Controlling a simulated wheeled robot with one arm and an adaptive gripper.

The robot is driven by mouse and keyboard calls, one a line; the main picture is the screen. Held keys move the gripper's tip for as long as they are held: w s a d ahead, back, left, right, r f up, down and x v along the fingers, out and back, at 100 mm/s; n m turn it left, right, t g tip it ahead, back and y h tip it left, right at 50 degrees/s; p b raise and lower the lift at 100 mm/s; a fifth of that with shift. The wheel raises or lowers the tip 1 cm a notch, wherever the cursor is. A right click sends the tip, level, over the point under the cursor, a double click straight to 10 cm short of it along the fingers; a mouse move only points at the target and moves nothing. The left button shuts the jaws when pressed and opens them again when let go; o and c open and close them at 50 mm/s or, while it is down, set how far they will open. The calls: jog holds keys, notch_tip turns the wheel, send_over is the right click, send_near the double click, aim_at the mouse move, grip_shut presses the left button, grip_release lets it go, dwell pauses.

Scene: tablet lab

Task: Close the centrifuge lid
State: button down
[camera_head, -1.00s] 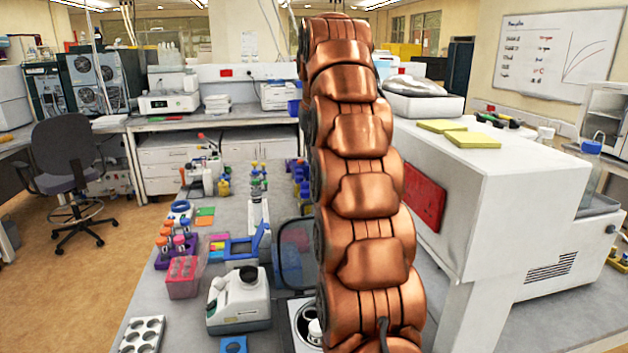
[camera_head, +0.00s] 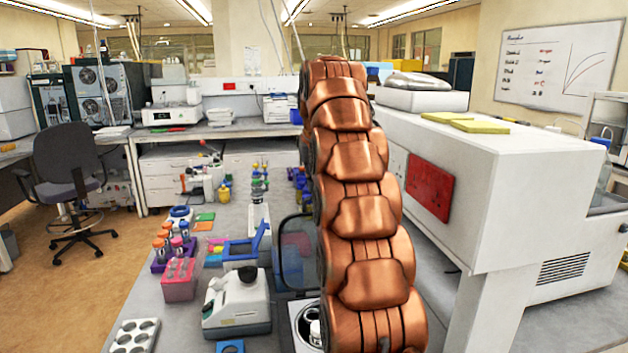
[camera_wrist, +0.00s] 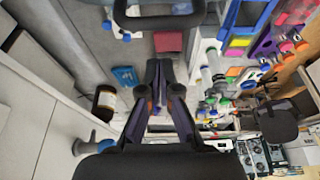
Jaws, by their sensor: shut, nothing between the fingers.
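The centrifuge (camera_head: 299,318) is at the bottom centre of the head view, partly hidden by my copper arm. Its round rotor well shows at the arm's left edge. The dark, see-through lid (camera_head: 293,250) stands raised behind the well, so it is open; its right side is hidden by my arm. In the wrist view, a dark rounded frame (camera_wrist: 160,22), seemingly the lid, crosses the top edge. My gripper (camera_wrist: 158,70) points towards that frame with its fingers together and nothing between them. I cannot tell whether it touches the frame. The head view does not show my gripper.
A white instrument with a black knob (camera_head: 237,302) stands left of the centrifuge. A large white machine (camera_head: 500,190) with a red panel borders the right.

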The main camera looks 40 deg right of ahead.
jog(key=shift+s+a, duration=0.4)
jog(key=shift+s, duration=0.4)
jog(key=shift+s+a, duration=0.35)
jog(key=shift+s, duration=0.45)
jog(key=shift+s, duration=0.1)
